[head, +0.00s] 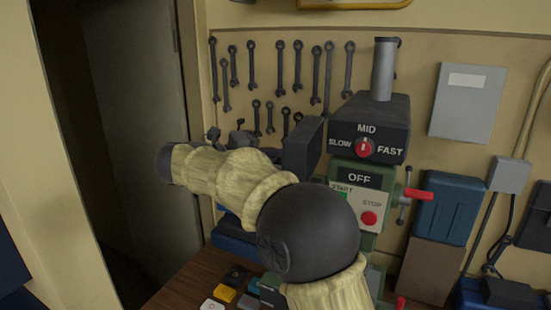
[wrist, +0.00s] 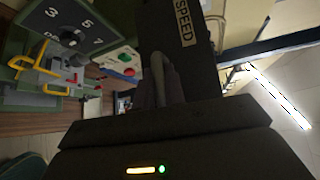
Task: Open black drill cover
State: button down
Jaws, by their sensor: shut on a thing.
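The black drill cover (head: 370,118) is the dark box on top of the green drill, with MID, SLOW and FAST around a red knob on its front. In the wrist view the dark cover (wrist: 180,45) carries a SPEED label and fills the top middle. My gripper (wrist: 165,85) has its grey fingers against the lower edge of the cover and is shut on it. The exact grip is dark and hard to make out. In the head view my gripper's dark body is left of the cover, and its fingertips are hidden.
The green drill body below has a START/STOP panel (head: 360,209) and a red-handled lever (head: 418,194). Wrenches (head: 298,65) hang on the wall behind. A blue box (head: 449,208) stands at the right. Small coloured items lie on the wooden bench (head: 185,290). A dark doorway is at the left.

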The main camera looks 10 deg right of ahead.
jog(key=shift+w+r, duration=0.1)
dwell(0.4)
jog(key=c, duration=1.7)
grip_release()
jog(key=shift+c, duration=0.2)
jog(key=shift+a, duration=0.1)
